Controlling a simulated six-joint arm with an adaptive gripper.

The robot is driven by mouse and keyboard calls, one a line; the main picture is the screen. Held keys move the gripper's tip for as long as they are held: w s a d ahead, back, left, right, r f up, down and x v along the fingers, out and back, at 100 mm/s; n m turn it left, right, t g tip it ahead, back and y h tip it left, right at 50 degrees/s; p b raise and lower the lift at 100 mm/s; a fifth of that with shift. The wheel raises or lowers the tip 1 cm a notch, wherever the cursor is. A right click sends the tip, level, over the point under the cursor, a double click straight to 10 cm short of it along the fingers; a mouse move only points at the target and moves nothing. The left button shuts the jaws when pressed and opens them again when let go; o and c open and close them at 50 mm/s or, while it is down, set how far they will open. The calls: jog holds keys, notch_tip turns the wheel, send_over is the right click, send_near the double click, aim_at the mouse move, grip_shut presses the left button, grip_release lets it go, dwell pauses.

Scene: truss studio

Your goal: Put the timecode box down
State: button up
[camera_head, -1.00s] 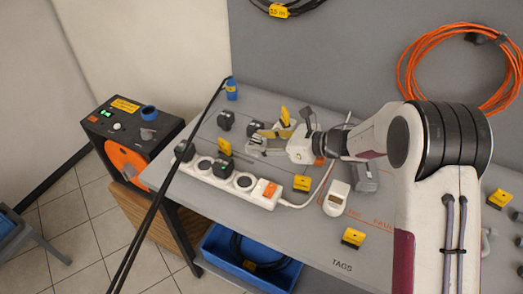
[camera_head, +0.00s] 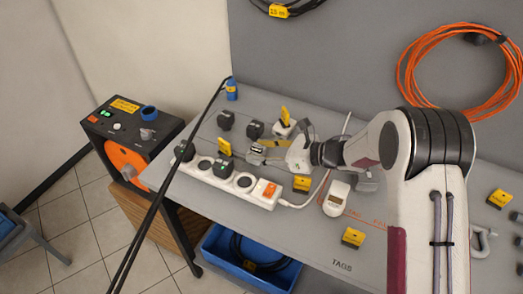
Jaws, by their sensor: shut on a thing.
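My gripper (camera_head: 258,155) is low over the grey table, to the right of the power strip. It is shut on a small dark box with a pale face, which I take as the timecode box (camera_head: 257,149). The fingers hide part of the box. I cannot tell whether its underside touches the table. The grey table (camera_head: 310,240) has bare surface towards its front.
The white power strip (camera_head: 262,199) with several plugs lies left of my gripper. Black adapters (camera_head: 254,130) and a white plug with a yellow tag (camera_head: 284,123) stand behind it. A yellow-black tag block (camera_head: 301,184) and a white meter (camera_head: 337,199) are in front.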

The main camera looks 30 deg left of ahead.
jog(key=shift+f, duration=0.6)
jog(key=o, duration=1.1)
jog(key=shift+o, duration=0.2)
jog(key=shift+r, duration=0.45)
jog(key=shift+d+r, duration=0.15)
jog(key=shift+r, duration=0.1)
jog(key=v, duration=1.1)
jog(key=shift+d, duration=0.35)
jog(key=shift+r, duration=0.1)
